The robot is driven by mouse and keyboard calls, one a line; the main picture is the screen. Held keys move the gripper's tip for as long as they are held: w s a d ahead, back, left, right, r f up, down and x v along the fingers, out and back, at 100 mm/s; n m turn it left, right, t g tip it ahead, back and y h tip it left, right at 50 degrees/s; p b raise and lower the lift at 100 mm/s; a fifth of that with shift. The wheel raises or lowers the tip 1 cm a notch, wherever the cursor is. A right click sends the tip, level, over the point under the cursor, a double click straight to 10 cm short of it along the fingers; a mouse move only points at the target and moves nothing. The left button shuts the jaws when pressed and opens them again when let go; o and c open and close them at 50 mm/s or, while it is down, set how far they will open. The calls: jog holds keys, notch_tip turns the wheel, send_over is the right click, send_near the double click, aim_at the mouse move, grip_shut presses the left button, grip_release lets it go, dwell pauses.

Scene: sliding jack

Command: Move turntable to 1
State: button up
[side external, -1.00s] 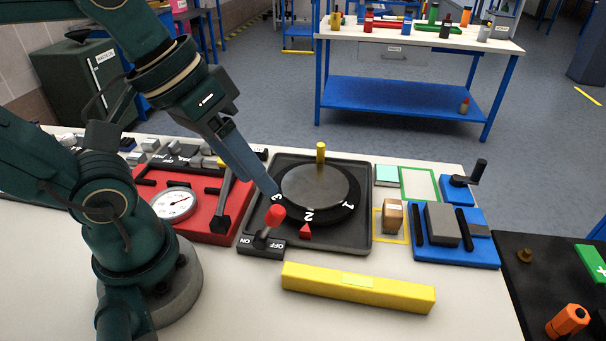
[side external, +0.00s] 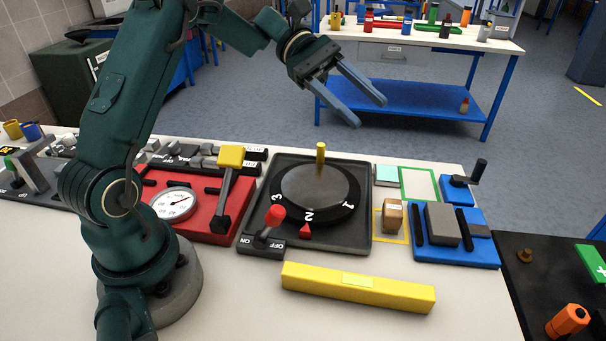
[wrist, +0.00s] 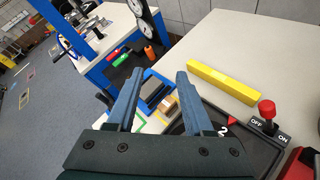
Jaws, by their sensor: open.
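The turntable (side external: 318,186) is a grey disc with a black rim on a dark square tray (side external: 355,245). White numbers 1, 2 and 3 are on its rim, and 2 stands at the red pointer (side external: 305,231) at the front. A yellow peg (side external: 320,153) stands upright at the disc's back edge. My gripper (side external: 368,111) is open and empty, in the air above and behind the turntable, apart from the peg. In the wrist view the two blue fingers (wrist: 157,105) are spread, and they and the gripper body hide most of the turntable.
A red-knobbed ON/OFF lever (side external: 274,215) stands at the tray's front left. A yellow bar (side external: 358,288) lies in front. A wooden block (side external: 392,217) and a blue fixture (side external: 455,236) are to the right. A red gauge panel (side external: 205,225) is to the left.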

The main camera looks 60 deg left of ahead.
jog(key=w+a+f+n+t+h, duration=0.35)
jog(key=a+f+n, duration=0.25)
jog(key=a+f, duration=0.3)
jog(key=n+t+y, duration=0.1)
jog(key=n+t, duration=0.2)
send_over(334, 167)
jog(key=v, duration=0.5)
notch_tip(334, 167, down, 6)
jog(key=shift+s+d+r, duration=0.15)
jog(key=shift+d, duration=0.05)
jog(key=shift+x, duration=2.4)
grip_shut()
